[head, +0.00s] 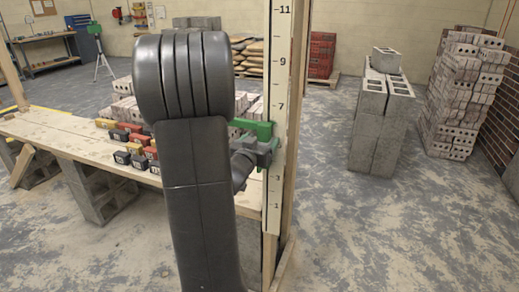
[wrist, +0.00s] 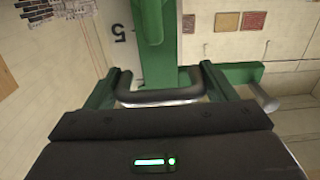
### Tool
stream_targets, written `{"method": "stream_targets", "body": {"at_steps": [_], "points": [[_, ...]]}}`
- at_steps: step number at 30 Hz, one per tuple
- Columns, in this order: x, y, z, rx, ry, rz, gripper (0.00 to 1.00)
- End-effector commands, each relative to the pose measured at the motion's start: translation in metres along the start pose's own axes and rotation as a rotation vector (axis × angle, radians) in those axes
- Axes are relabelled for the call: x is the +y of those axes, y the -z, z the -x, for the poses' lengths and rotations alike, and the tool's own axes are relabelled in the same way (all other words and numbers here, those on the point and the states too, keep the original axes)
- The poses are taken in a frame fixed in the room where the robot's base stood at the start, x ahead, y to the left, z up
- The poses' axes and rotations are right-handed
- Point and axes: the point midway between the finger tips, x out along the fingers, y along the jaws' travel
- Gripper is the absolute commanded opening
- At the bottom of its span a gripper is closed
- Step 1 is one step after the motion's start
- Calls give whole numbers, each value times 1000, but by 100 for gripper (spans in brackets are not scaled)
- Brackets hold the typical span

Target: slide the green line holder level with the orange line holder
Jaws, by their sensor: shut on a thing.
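The green line holder (head: 252,128) sits on the pale numbered pole (head: 275,80), between the marks 7 and 3. In the wrist view the green holder (wrist: 150,45) fills the upper middle, beside an upside-down 5. My gripper (head: 266,147) is at the holder, just under its upper green part. In the wrist view my gripper (wrist: 163,85) is shut on the holder, with a dark rounded bar between the fingers. My arm hides part of the head view. I see no orange line holder in either view.
A plank bench (head: 70,140) on grey blocks stands left, with several small red, black and yellow blocks (head: 138,140) on it. Grey blocks (head: 378,120) and a brick stack (head: 465,95) stand right. The floor between pole and grey blocks is clear.

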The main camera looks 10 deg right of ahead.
Motion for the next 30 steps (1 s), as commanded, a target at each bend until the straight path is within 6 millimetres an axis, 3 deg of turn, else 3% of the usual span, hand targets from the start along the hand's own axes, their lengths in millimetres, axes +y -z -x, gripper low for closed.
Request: {"method": "stream_targets", "body": {"at_steps": [1,15,22,30], "points": [[2,29,-1,10,-6,-5,37],[2,143,0,9,-6,-4,37],[2,176,-1,9,-5,-4,37],[2,192,-1,8,-6,-3,37]]}}
